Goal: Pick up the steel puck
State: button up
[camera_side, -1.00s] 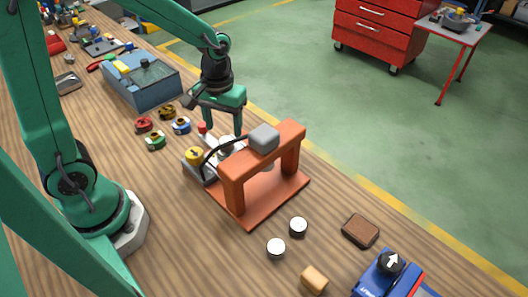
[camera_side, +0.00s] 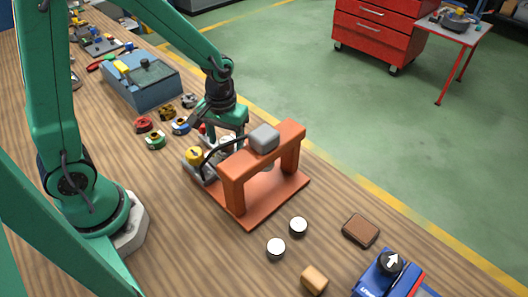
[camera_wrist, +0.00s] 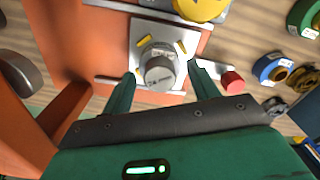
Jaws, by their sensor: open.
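The steel puck (camera_wrist: 159,73) is a grey cylinder with faint markings on its top, on a pale square plate (camera_wrist: 140,30) in the wrist view. In the side view the puck (camera_side: 226,144) shows as a small pale shape just behind the orange frame. My gripper (camera_wrist: 162,82) is open, with one green finger on each side of the puck and gaps showing. In the side view my gripper (camera_side: 224,132) is low over the puck, its fingertips partly hidden by the frame and cable.
An orange frame (camera_side: 232,188) with a grey block (camera_side: 263,138) on top stands close beside my gripper. A yellow knob (camera_side: 194,155) and a red button (camera_wrist: 232,82) are near. Several coloured rings (camera_side: 155,141) lie left. Two white-topped discs (camera_side: 298,226) stand in front.

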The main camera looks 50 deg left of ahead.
aim_at(226, 141)
jog(key=c, duration=1.3)
jog(key=shift+r, duration=0.1)
notch_tip(226, 141, up, 10)
dwell(0.3)
